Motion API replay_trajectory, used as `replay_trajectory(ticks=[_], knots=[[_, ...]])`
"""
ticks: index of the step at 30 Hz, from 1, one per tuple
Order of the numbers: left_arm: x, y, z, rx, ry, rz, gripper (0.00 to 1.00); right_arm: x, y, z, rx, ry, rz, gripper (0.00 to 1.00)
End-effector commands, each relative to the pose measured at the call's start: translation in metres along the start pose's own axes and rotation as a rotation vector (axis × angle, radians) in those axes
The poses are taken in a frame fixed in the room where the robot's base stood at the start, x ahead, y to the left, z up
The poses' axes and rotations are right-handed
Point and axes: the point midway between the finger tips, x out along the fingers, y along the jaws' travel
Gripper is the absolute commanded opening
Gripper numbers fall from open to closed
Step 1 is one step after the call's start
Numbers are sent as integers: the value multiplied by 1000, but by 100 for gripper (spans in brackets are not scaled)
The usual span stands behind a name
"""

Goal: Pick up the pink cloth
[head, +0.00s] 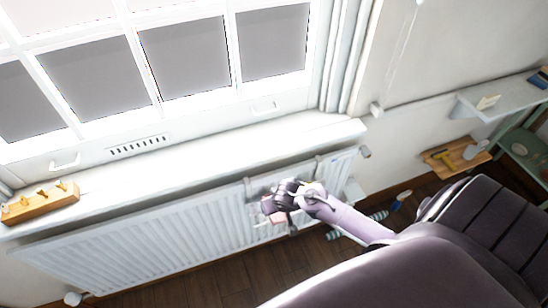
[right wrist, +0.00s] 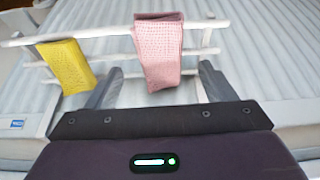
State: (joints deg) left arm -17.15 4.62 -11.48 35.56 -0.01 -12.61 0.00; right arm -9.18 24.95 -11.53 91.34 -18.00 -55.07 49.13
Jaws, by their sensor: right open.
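The pink cloth (right wrist: 160,50) hangs folded over the top bar of a white rail rack (right wrist: 110,37) in the right wrist view. My right gripper (right wrist: 158,78) is open, its two grey fingers spread left and right of the cloth's lower part, with a gap on each side. The fingers look apart from the cloth; their depth relative to it is hard to tell. In the head view my right gripper (head: 272,204) is at the radiator front, and a small pink patch of the cloth (head: 279,218) shows beside it. My left gripper is not in view.
A yellow cloth (right wrist: 65,62) hangs on the same rack, left of the pink one and close to the left finger. The white radiator (head: 130,255) stands behind the rack, under a windowsill (head: 200,155) holding a wooden peg block (head: 40,203). A wall shelf (head: 500,95) is at right.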

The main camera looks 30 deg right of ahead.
Motion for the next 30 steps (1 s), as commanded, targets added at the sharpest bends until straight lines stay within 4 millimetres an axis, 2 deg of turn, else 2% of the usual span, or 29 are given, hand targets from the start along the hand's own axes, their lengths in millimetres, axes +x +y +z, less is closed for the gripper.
replay_trajectory(ticks=[7,17,28,30], knots=[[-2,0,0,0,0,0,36,32,0,-4,-1,-1,2,76],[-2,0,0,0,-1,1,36,38,0,-4,-2,1,1,76],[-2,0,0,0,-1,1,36,37,0,-3,-2,1,1,29],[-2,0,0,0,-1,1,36,37,0,-3,-2,1,1,28]])
